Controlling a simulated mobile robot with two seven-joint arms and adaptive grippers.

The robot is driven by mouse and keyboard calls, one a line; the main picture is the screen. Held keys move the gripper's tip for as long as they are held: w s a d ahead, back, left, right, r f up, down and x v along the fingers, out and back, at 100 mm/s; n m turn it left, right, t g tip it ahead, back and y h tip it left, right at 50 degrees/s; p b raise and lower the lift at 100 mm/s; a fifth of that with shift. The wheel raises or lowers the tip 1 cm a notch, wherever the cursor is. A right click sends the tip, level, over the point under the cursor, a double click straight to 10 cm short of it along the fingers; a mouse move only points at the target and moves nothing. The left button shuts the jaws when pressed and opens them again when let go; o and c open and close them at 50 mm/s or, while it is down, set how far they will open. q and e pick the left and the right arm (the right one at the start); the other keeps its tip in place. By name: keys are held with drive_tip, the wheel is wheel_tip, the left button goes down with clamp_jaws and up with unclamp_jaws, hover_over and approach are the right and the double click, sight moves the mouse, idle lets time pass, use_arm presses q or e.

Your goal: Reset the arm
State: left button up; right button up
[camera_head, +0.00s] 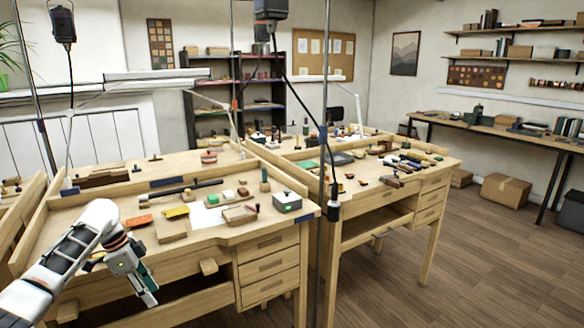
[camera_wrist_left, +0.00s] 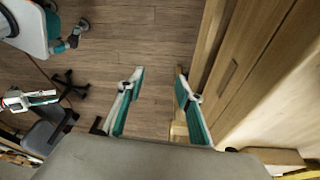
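My left arm reaches in from the lower left of the head view. Its gripper (camera_head: 148,296) hangs in front of the near workbench (camera_head: 262,236), below the level of its top and tilted downward. In the left wrist view the two teal-lined fingers of this gripper (camera_wrist_left: 160,80) are spread apart. Only wooden floor shows between them, and nothing is held. My right gripper does not show in the head view. White and teal parts at the left of the wrist view may be mine, but are too small to tell.
The bench top carries a yellow piece (camera_head: 176,212), a grey box (camera_head: 287,202) and several small tools. Bench drawers (camera_wrist_left: 235,70) lie close to the right of the left gripper. A dark chair (camera_wrist_left: 47,127) stands at the left of the wrist view.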

use_arm(q)
drive_tip(key=s+d+f+n+t, duration=0.1)
drive_tip(key=s+d+f+n, duration=0.1)
drive_tip(key=s+d+f, duration=0.5)
drive_tip(key=s+d+f+n+t, duration=0.1)
drive_tip(key=s+d+f+t, duration=0.15)
drive_tip(key=f, duration=0.85)
drive_tip(key=s+d+f+n, duration=0.2)
drive_tip(key=s+d+f, duration=0.35)
drive_tip(key=f, duration=0.45)
drive_tip(key=s+d+f+n+t, duration=0.1)
drive_tip(key=s+d+n+t, duration=0.15)
drive_tip(key=s, duration=0.65)
drive_tip(key=s+r+n+t, duration=0.1)
drive_tip(key=s+r+t, duration=0.1)
drive_tip(key=s, duration=0.3)
drive_tip(key=s+r+n+t+y, duration=0.1)
drive_tip(key=s+r, duration=0.3)
drive_tip(key=s, duration=0.2)
drive_tip(key=shift+r+t, duration=0.35)
drive_tip(key=shift+t, duration=0.05)
